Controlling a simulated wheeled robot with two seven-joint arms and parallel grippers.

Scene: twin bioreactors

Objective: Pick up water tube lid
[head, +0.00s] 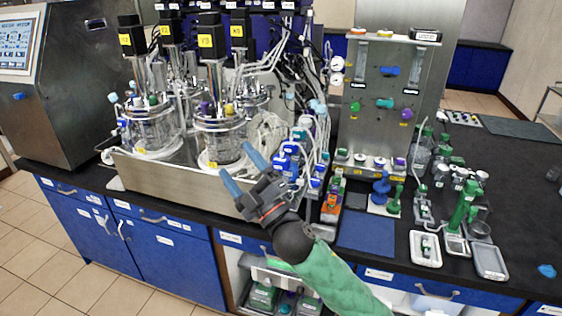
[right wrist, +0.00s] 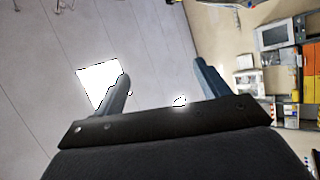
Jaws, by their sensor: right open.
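My right gripper (head: 236,161) is open and empty, raised in front of the bioreactor bench with its blue-grey fingers pointing up and left. I cannot pick out the water tube lid for certain. Several small blue caps on bottles (head: 290,150) stand just right of the gripper, and small coloured lids (head: 379,161) sit on a shelf at the panel's foot; their labels are too small to read. My left gripper is not in view.
A blue mat (head: 366,232) lies bare on the black counter. A green stand (head: 463,205) and small trays (head: 425,249) crowd the right.

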